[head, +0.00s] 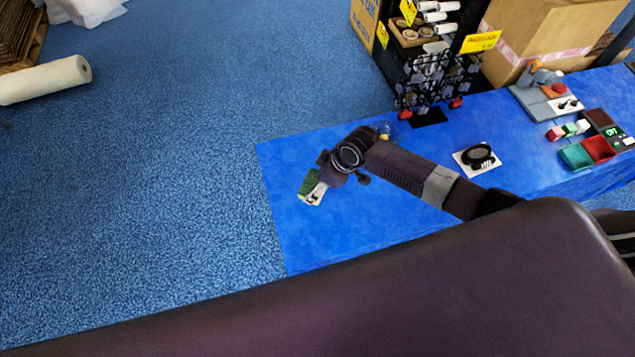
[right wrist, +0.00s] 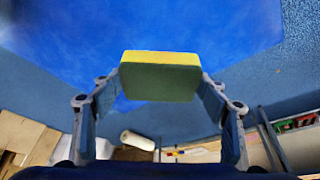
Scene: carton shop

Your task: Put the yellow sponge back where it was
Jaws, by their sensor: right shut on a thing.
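My right gripper (head: 316,188) is over the left end of the blue-covered table (head: 310,240) in the head view. It is shut on the yellow sponge, whose green side (head: 308,182) shows at the fingers. In the right wrist view the sponge (right wrist: 160,76) is held between the two fingers, with a yellow edge on top and a dark green face towards the camera. How high it is above the table I cannot tell. My left gripper is not in view.
A black wire rack (head: 430,80) stands at the table's back edge, with a large carton (head: 550,35) to its right. A round black object on a white square (head: 477,158) and colored trays (head: 576,156) lie further right. The table's left end is mostly clear.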

